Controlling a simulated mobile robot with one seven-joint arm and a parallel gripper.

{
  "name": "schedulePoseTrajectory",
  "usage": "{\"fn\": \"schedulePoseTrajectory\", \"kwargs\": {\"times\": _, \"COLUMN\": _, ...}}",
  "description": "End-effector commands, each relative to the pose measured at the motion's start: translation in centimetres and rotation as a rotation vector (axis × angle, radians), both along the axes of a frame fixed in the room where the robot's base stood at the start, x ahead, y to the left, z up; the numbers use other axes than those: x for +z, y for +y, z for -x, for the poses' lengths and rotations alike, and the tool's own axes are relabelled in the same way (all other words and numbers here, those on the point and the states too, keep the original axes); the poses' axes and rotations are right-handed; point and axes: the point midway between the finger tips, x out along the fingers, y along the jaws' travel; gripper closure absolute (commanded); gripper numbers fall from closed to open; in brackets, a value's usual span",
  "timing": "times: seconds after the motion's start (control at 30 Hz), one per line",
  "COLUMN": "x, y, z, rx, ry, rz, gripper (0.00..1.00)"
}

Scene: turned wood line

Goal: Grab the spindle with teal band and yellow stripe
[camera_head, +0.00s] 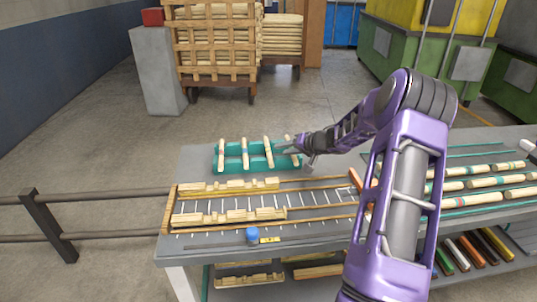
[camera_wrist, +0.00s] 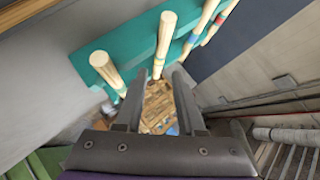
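My gripper (camera_head: 288,149) is over the right end of a teal rack (camera_head: 257,163), close to the rightmost of several pale wooden spindles (camera_head: 268,150) there. In the wrist view my gripper (camera_wrist: 159,74) is open, its two fingers apart with nothing held between them. A pale spindle (camera_wrist: 164,38) lies just beyond the fingertips. Another spindle (camera_wrist: 105,66) to the left has a teal band low down. Spindles to the right show a blue band (camera_wrist: 193,38) and a red band (camera_wrist: 219,20). I cannot make out a yellow stripe with a teal band on any one.
Banded spindles (camera_head: 481,182) lie in rows on the bench at right, partly behind my arm. A grey pedestal (camera_head: 158,72) and a loaded wood cart (camera_head: 220,50) stand behind.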

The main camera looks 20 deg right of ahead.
Motion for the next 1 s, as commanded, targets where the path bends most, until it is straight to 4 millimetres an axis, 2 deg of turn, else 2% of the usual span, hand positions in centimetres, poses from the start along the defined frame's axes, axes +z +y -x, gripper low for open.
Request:
{"fn": "schedulePoseTrajectory", "kwargs": {"times": 0.27, "x": -1.3, "y": 0.6, "z": -1.9, "rx": -0.001, "ry": -0.001, "rz": 0.0, "gripper": 0.62}}
{"fn": "schedulePoseTrajectory", "kwargs": {"times": 0.53, "x": -3.1, "y": 1.6, "z": -5.2, "rx": 0.0, "ry": 0.0, "rz": 0.0, "gripper": 0.62}}
{"fn": "schedulePoseTrajectory", "kwargs": {"times": 0.83, "x": -3.2, "y": 1.8, "z": -5.6, "rx": -0.001, "ry": 0.0, "rz": 0.001, "gripper": 0.62}}
{"fn": "schedulePoseTrajectory", "kwargs": {"times": 0.87, "x": -3.2, "y": 1.8, "z": -5.6, "rx": -0.001, "ry": 0.0, "rz": 0.001, "gripper": 0.64}}
{"fn": "schedulePoseTrajectory", "kwargs": {"times": 1.0, "x": -3.2, "y": 1.8, "z": -5.6, "rx": -0.001, "ry": 0.0, "rz": 0.001, "gripper": 0.89}}
